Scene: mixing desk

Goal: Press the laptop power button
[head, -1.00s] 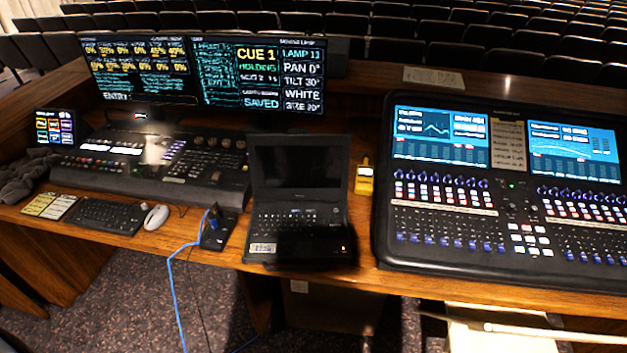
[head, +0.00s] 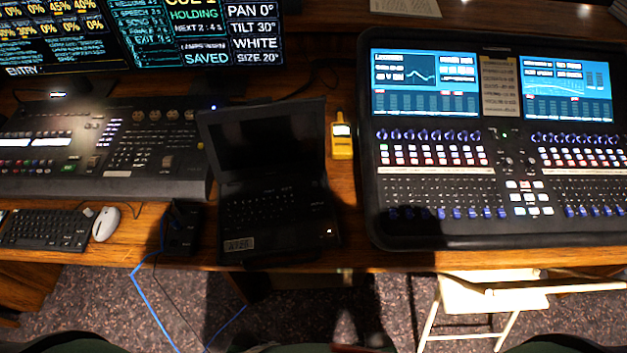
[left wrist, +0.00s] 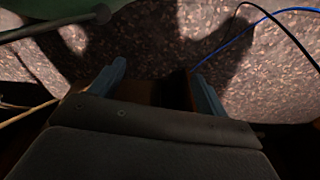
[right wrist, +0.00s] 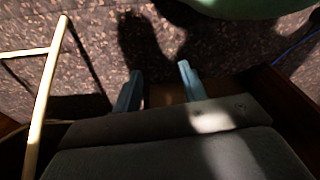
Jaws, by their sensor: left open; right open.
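A black laptop (head: 265,195) stands open on the wooden desk in the head view, with a dark screen (head: 268,144). A small light spot shows near the lower right of its keyboard deck; I cannot tell whether it is the power button. My left gripper (left wrist: 158,82) is open and empty in the left wrist view, with patterned carpet beyond it. My right gripper (right wrist: 160,82) is open and empty in the right wrist view, also over the carpet. Neither gripper shows in the head view, and the laptop shows in neither wrist view.
A mixing console (head: 500,150) stands right of the laptop, with a yellow handheld device (head: 342,138) between them. A lighting console (head: 100,150), keyboard (head: 45,229) and mouse (head: 106,224) lie to the left. A blue cable (head: 150,305) hangs off the desk. A pale folding chair (head: 490,296) stands at front right.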

